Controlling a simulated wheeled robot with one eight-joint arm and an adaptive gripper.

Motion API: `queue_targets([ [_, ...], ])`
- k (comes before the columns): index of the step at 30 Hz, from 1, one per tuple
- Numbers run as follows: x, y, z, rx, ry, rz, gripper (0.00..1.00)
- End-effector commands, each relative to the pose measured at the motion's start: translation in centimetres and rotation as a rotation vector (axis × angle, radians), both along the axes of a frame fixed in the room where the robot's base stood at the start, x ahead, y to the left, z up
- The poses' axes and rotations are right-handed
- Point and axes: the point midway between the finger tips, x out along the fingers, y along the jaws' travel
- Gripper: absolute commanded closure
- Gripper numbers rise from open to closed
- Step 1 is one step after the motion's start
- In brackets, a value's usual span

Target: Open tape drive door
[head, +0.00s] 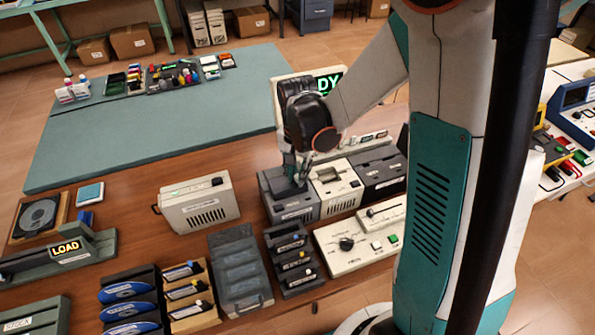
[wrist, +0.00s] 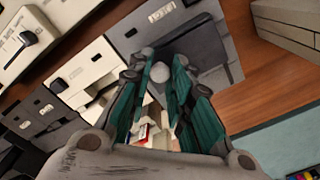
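A grey box-shaped unit (head: 290,207) stands at the left end of a row of units on the wooden table; no label tells me whether it is the tape drive. My gripper (head: 297,168) points down at its top. In the wrist view, the teal fingers of my gripper (wrist: 163,58) are apart, with a pale round knob (wrist: 160,73) between them near the tips. Grip contact on the knob is not visible. The grey unit (wrist: 205,48) lies behind the fingers.
A cream unit (head: 343,203) and a dark unit (head: 388,182) stand close on its right. A cream control panel (head: 358,256) is in front. A cream case (head: 198,203) is to the left, with bare wood between. A sign panel rises behind.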

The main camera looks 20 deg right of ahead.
Motion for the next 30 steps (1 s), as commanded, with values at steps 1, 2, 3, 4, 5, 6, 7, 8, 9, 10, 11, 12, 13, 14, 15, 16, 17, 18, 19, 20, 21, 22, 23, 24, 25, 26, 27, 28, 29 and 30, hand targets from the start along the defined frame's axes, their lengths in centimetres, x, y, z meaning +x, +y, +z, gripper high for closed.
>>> queue_targets([
  [1,0.0,0.0,0.0,0.0,0.0,0.0,1.0],
  [2,0.0,0.0,0.0,0.0,0.0,0.0,1.0],
  [3,0.0,0.0,0.0,0.0,0.0,0.0,1.0],
  [4,0.0,0.0,0.0,0.0,0.0,0.0,1.0],
  [5,0.0,0.0,0.0,0.0,0.0,0.0,1.0],
  [6,0.0,0.0,0.0,0.0,0.0,0.0,1.0],
  [7,0.1,0.0,0.0,0.0,0.0,0.0,1.0],
  [8,0.3,0.0,0.0,0.0,0.0,0.0,1.0],
  [9,0.6,0.0,0.0,0.0,0.0,0.0,1.0],
  [10,1.0,0.0,0.0,0.0,0.0,0.0,1.0],
  [11,1.4,0.0,0.0,0.0,0.0,0.0,1.0],
  [12,2.1,0.0,-0.1,0.0,0.0,0.0,1.0],
  [13,2.7,0.0,-0.1,0.0,0.0,0.0,1.0],
  [14,3.3,0.0,-0.1,0.0,0.0,0.0,1.0],
  [15,4.0,0.0,-0.1,0.0,0.0,0.0,1.0],
  [16,4.5,0.0,-0.1,0.0,0.0,0.0,1.0],
  [17,5.0,0.0,-0.1,0.0,0.0,0.0,1.0],
  [18,5.4,0.0,0.0,0.0,0.0,0.0,1.0],
  [19,5.5,0.0,0.0,0.0,0.0,0.0,1.0],
  [20,5.5,0.0,0.0,0.0,0.0,0.0,1.0],
  [21,5.5,0.0,0.0,0.0,0.0,0.0,1.0],
  [22,5.5,0.0,0.0,0.0,0.0,0.0,1.0],
  [23,5.5,0.0,0.0,0.0,0.0,0.0,1.0],
  [24,5.5,0.0,0.0,0.0,0.0,0.0,1.0],
  [25,5.5,0.0,0.0,0.0,0.0,0.0,1.0],
  [26,5.5,0.0,0.0,0.0,0.0,0.0,1.0],
  [27,5.5,0.0,0.0,0.0,0.0,0.0,0.79],
  [28,5.5,0.0,0.0,0.0,0.0,0.0,0.73],
  [29,5.5,0.0,0.0,0.0,0.0,0.0,0.66],
  [30,5.5,0.0,0.0,0.0,0.0,0.0,0.62],
])
